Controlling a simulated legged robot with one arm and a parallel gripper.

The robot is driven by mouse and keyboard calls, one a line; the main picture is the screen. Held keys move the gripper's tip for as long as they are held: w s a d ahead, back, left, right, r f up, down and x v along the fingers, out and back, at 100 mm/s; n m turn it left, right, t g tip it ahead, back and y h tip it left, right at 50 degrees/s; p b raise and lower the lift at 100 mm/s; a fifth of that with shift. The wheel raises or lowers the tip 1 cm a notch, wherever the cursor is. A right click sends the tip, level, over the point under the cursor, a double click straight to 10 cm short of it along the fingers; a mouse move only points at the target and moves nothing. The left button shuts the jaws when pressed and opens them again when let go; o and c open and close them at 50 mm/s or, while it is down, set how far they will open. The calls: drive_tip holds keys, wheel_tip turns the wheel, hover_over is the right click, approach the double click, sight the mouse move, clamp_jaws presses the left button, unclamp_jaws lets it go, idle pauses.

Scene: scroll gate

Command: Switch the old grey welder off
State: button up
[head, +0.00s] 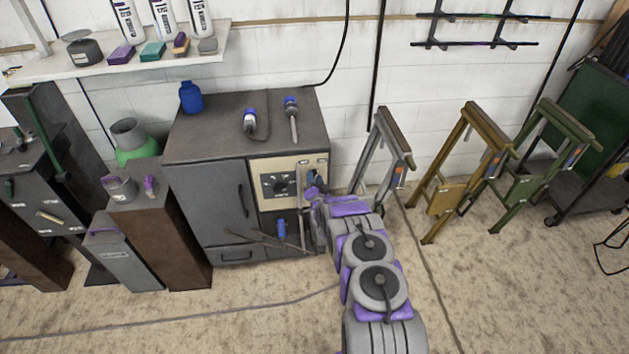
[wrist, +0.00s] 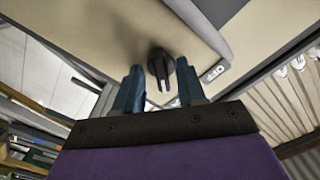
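The old grey welder (head: 210,205) is a grey cabinet with a beige control panel (head: 258,170), against the wall. A dark dial (head: 276,185) sits mid-panel. My arm reaches to the panel's right side and hides part of it. My gripper (wrist: 159,72) is open, one finger on each side of the knob with gaps showing. The knob is at about fingertip level; I see no clear contact. A small white label (wrist: 213,73) is right of it.
Torches (head: 291,115) and a blue bottle (head: 191,97) stand or lie on the welder's top. Folding stands (head: 462,160) are to the right. A bin (head: 125,255) and brown pedestal (head: 160,235) are left. Cables cross the floor; open floor lies in front.

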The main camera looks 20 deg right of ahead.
clamp_jaws()
drive_tip(key=shift+n, duration=0.3)
idle(0.3)
drive_tip(key=shift+a+f+n+p, duration=0.1)
drive_tip(key=shift+n+p, duration=1.4)
drive_tip(key=shift+n, duration=2.25)
drive_tip(key=shift+a+n+p, duration=0.1)
drive_tip(key=shift+n+p, duration=1.4)
drive_tip(key=shift+n, duration=2.55)
unclamp_jaws()
